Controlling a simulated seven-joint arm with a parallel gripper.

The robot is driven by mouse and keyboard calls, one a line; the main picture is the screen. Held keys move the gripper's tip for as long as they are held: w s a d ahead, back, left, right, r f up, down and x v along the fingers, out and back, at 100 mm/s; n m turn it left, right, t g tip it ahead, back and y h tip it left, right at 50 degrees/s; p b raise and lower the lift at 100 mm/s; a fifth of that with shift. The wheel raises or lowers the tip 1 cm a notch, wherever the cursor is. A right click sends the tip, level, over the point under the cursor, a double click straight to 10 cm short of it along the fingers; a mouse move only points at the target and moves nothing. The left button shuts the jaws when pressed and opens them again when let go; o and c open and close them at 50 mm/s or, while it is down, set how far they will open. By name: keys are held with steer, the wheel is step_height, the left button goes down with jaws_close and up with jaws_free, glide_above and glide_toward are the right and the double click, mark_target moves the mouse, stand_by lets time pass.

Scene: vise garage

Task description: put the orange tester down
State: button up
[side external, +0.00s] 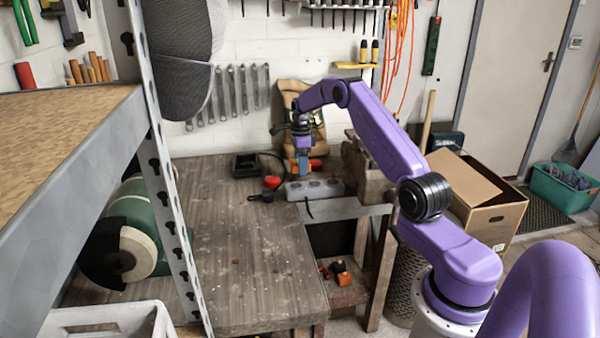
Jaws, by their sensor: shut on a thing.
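My gripper (303,164) points down over the far right part of the wooden workbench (235,265). It is shut on the orange tester (315,165), a small orange piece that shows at its right side. The fingers hide part of the tester. The tester appears just behind and above a grey power strip (315,189). I cannot tell whether it touches the bench or anything else.
A red round thing (272,182) and a small black item (262,197) lie left of the power strip. A black tray (246,165) stands farther left. A vise (366,175) is at the right. The bench's front is mostly clear.

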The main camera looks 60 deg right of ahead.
steer(key=shift+w+d+f, duration=0.2)
steer(key=shift+w+f, duration=0.05)
steer(key=shift+f, duration=1.7)
steer(key=shift+f, duration=0.1)
steer(key=o, duration=1.5)
steer(key=shift+o, duration=0.2)
